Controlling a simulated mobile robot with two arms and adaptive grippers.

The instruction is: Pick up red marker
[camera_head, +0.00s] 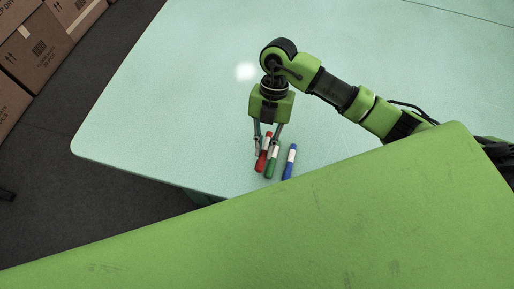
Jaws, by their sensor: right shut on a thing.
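In the head view, a red marker (261,164) with a white band lies near the front edge of the pale green table (160,110). A green marker (271,166) lies just right of it, and a blue marker (289,164) lies further right. My right gripper (266,149) reaches down over the red and green markers. Its fingers are around the red marker and shut on it. The fingertips partly hide the markers' upper parts. Whether the red marker is lifted off the table cannot be told. My left gripper is out of view.
A large green surface (300,235) fills the lower part of the view, in front of the table edge. Cardboard boxes (38,48) are stacked at the upper left on a dark floor. The table left of and behind the markers is clear.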

